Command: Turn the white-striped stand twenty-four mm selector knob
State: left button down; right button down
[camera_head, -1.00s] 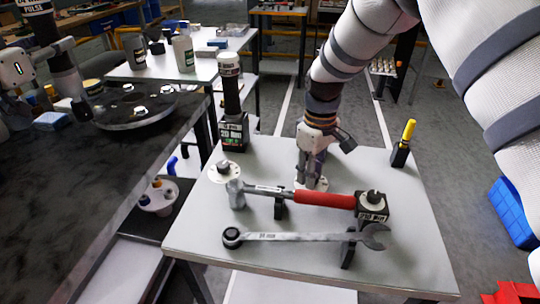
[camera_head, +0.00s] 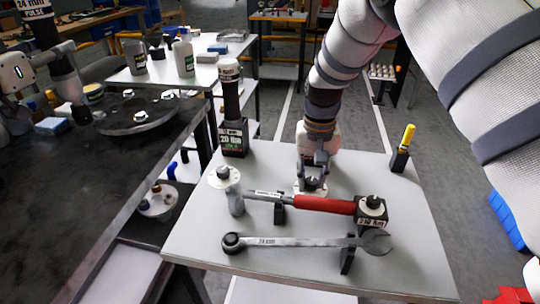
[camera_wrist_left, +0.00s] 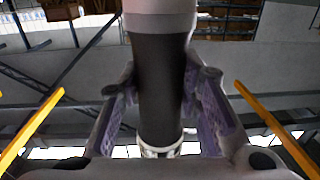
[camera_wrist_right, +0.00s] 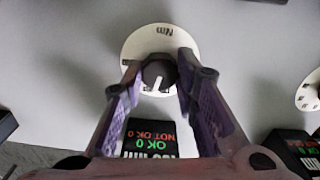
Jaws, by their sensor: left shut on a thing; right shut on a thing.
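A dark round knob (camera_wrist_right: 159,74) with a white stripe sits on a white dial (camera_wrist_right: 190,42) in the right wrist view. My right gripper (camera_wrist_right: 158,78) is shut on it, one finger on each side. In the head view my right gripper (camera_head: 313,176) points down at this dial on the small grey table, and its fingers partly hide the knob. My left gripper (camera_wrist_left: 162,95) is shut on a dark cylindrical tool (camera_wrist_left: 160,70). In the head view that tool, labelled 24 mm PULSE (camera_head: 37,10), is at the far left.
A red-handled wrench (camera_head: 322,205) and a 24 mm spanner (camera_head: 300,241) lie in front of the right gripper. A tall black 20 Nm tool (camera_head: 232,110) stands behind left. The workbench (camera_head: 90,190) is at left.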

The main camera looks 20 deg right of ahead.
aim_at(311, 180)
jog(key=shift+m, duration=0.6)
jog(key=c, duration=1.3)
grip_release()
jog(key=shift+r, duration=0.15)
notch_tip(311, 180, up, 12)
jog(key=shift+f, duration=0.1)
